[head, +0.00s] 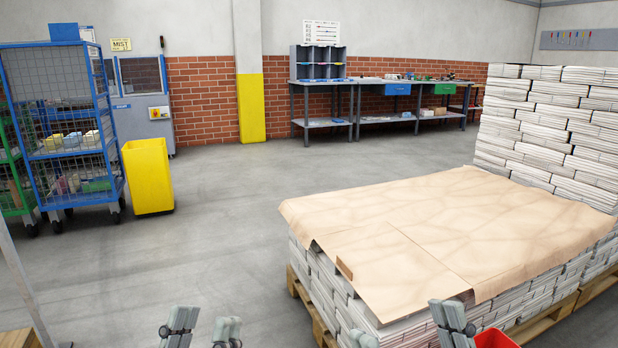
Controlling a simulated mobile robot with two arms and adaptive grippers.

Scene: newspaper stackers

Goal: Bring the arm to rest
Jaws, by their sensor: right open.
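My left gripper (203,328) shows at the bottom edge, left of the middle. Its two grey fingertips stand apart over the grey floor, with nothing seen between them. My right gripper (408,332) is at the bottom edge, right of the middle. Its fingertips are wide apart and empty, in front of the near side of a paper-covered newspaper stack (455,222). The arms behind both grippers are mostly below the picture.
The stack rests on a wooden pallet (311,305); taller newspaper piles (548,120) stand behind it. A red container (495,339) shows beside my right gripper. A yellow bin (148,176) and blue cage trolley (60,120) stand left. Workbenches (380,82) line the back wall. The middle floor is clear.

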